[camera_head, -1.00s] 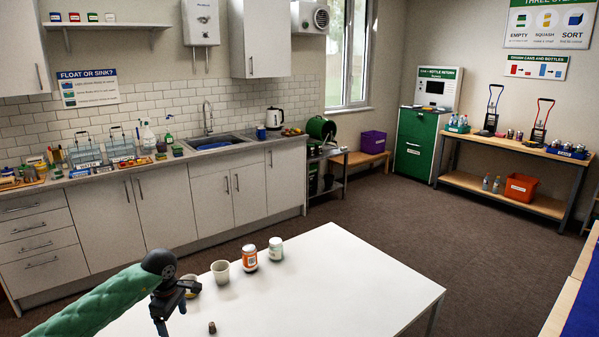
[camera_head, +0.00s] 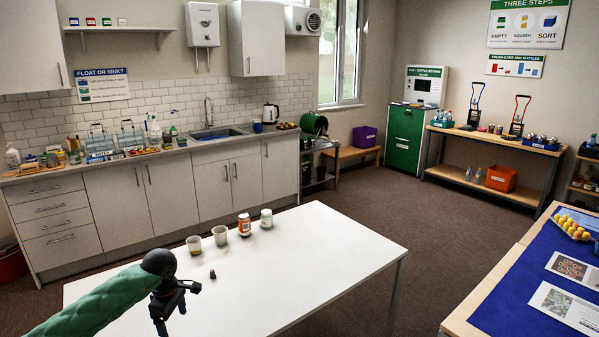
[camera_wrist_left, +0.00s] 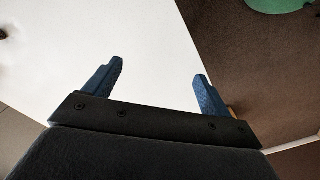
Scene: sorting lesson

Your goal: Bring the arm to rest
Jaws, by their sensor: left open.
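My left arm comes in from the lower left in the head view, and its left gripper (camera_head: 172,306) hangs at the near left part of the white table (camera_head: 320,240). In the left wrist view the two blue fingers of the left gripper (camera_wrist_left: 158,85) are spread apart with nothing between them. The white table top (camera_wrist_left: 120,35) and the brown floor show beyond them. My right gripper is not in view.
On the table stand two cups (camera_head: 194,245) (camera_head: 220,235), an orange-labelled jar (camera_head: 244,224) and a pale green-and-white jar (camera_head: 266,218). A small brown piece (camera_head: 212,274) lies near the gripper. A blue-covered table (camera_head: 530,280) is at the right. The table's right half is clear.

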